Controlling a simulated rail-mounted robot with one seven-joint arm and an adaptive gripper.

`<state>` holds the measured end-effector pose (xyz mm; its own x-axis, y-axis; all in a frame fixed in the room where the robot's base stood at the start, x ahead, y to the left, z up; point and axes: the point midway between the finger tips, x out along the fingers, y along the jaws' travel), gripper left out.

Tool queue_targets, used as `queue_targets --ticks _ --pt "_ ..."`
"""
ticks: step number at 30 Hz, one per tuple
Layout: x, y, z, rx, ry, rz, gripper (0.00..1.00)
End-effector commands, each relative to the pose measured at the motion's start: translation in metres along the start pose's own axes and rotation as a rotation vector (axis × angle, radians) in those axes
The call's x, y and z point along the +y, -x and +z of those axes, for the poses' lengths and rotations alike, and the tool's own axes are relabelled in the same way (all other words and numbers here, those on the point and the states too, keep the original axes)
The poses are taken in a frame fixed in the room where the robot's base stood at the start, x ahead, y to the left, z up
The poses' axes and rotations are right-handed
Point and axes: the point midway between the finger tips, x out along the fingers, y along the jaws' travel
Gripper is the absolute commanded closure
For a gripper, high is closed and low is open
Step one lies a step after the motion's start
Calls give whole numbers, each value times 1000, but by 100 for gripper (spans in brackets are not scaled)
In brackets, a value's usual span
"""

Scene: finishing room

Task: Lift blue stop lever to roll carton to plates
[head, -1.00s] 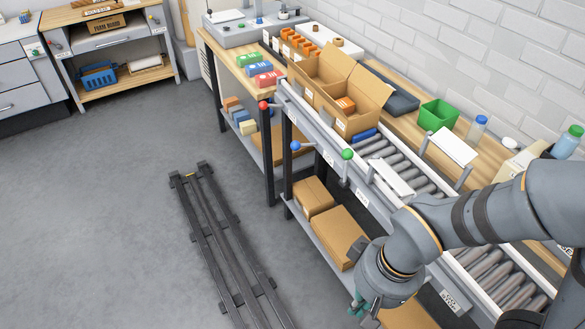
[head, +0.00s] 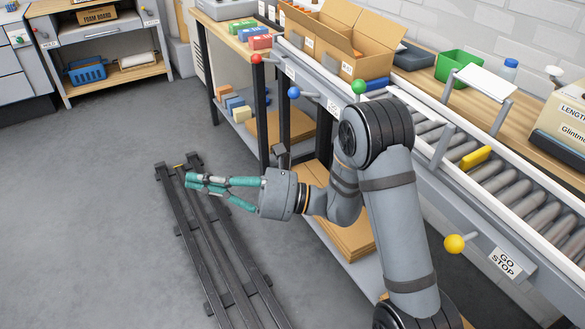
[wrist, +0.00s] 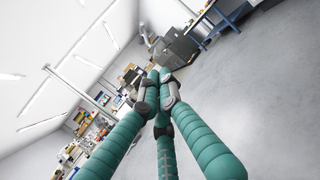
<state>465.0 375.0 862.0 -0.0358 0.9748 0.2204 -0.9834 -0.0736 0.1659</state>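The blue stop lever (head: 293,92) has a blue ball on a rod at the conveyor's near side. A blue stop bar (head: 377,86) lies across the rollers just in front of an open brown carton (head: 372,67). White plates (head: 486,82) stand on posts over the conveyor, farther right. My gripper (head: 190,181) has teal fingers. It is out over the floor, left of the conveyor and lower than the blue lever, clear of it. In the wrist view the fingertips (wrist: 160,75) come together with nothing between them. The carton's contents are mostly hidden.
Similar levers have red (head: 256,58), green (head: 359,86) and yellow (head: 454,243) balls. A yellow bar (head: 475,158) lies across the rollers at the right. Dark rails (head: 215,235) run along the floor. A shelf below the conveyor holds flat brown cartons (head: 345,235).

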Motion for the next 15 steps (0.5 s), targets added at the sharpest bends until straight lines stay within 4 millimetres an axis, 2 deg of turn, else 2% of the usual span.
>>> queue_targets --ticks 1,3,5,6,9,12,15 --pt "-56 12 -27 -99 -19 -152 100" --pt "-122 38 -29 -235 -19 -362 100" --pt "-166 69 -32 -334 -10 -525 100" --pt "-189 92 -35 -393 0 -625 100" --pt "-227 145 -43 -506 29 -825 100" --pt "-244 185 -48 -578 53 -958 100" --pt "-250 206 -49 -615 69 -1026 100"
